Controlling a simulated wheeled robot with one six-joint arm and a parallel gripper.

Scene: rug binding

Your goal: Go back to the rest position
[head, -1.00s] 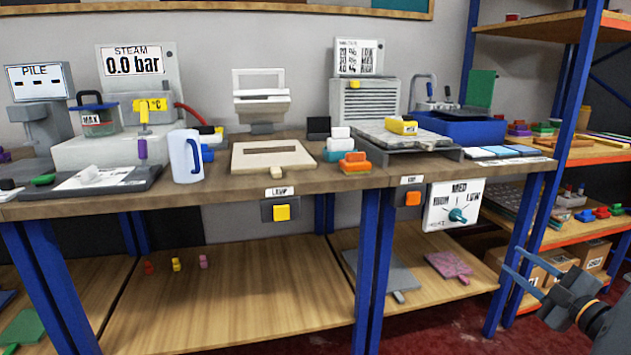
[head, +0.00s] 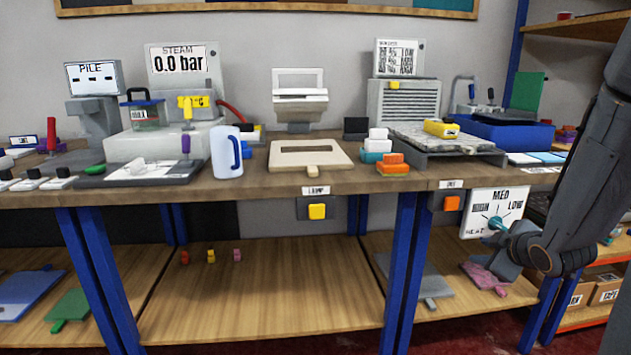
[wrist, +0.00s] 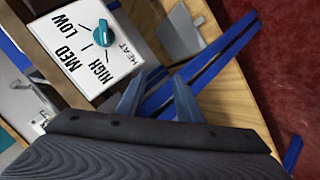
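My arm comes down along the right side of the head view, and my gripper (head: 505,255) hangs in front of the workbench's right end, close to the heat dial panel (head: 486,212). Its fingers are hard to make out there. In the wrist view my gripper (wrist: 157,92) shows two blue-grey fingers spread apart with nothing between them. The heat panel (wrist: 80,55) with its teal knob (wrist: 103,33) lies beyond the fingers in that view, apart from them.
The workbench (head: 240,188) carries a white mug (head: 226,152), a steam unit (head: 182,72) and a blue tray (head: 510,133). Blue legs (head: 405,265) and a lower shelf (head: 260,290) stand below. A storage rack (head: 572,25) is at right, behind my arm.

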